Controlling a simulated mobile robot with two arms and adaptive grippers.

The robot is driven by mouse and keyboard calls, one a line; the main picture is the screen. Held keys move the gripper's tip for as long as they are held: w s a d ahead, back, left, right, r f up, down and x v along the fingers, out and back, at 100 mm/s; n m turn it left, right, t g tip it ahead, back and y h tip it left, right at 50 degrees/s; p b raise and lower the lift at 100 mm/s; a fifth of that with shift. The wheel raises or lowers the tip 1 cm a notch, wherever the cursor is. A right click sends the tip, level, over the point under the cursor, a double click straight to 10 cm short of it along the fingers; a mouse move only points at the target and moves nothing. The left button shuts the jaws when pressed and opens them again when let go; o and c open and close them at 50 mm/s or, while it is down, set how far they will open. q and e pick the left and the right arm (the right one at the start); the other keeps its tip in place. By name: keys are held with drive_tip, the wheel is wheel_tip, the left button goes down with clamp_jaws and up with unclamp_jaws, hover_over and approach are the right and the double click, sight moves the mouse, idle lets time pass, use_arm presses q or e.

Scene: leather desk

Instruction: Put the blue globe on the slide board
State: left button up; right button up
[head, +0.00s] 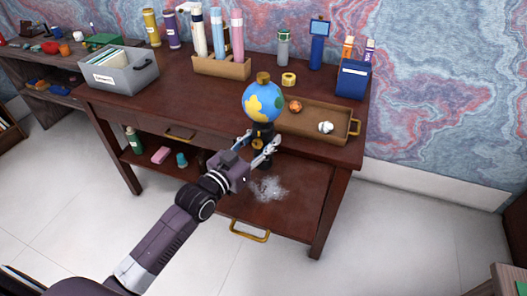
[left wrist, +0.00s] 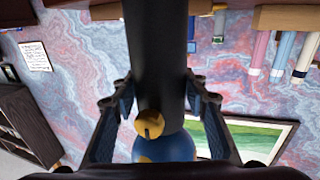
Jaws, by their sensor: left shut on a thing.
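The blue globe (head: 263,101) has yellow and green patches, a brown cap and a black stand. It is upright at the desk's front edge. My left gripper (head: 259,143) is shut on its black stand, below the ball. In the left wrist view the dark stand (left wrist: 158,55) runs between the fingers of my left gripper (left wrist: 162,95), with the blue ball (left wrist: 166,149) partly hidden at the bottom. The slide board (head: 290,200) is the brown board pulled out low at the desk's front, with a brass handle and a pale smudge. The stand's lower end shows above its back part; contact is unclear.
The desk (head: 195,95) also holds a grey file box (head: 118,80), a bottle rack (head: 222,68) and a blue box (head: 352,82). Desk legs flank the board.

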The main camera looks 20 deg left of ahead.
use_arm(q)
drive_tip(key=shift+f, duration=2.2)
drive_tip(key=shift+f+b, duration=0.1)
drive_tip(key=shift+b, duration=0.2)
drive_tip(key=o, duration=1.5)
drive_tip(key=shift+f, duration=0.1)
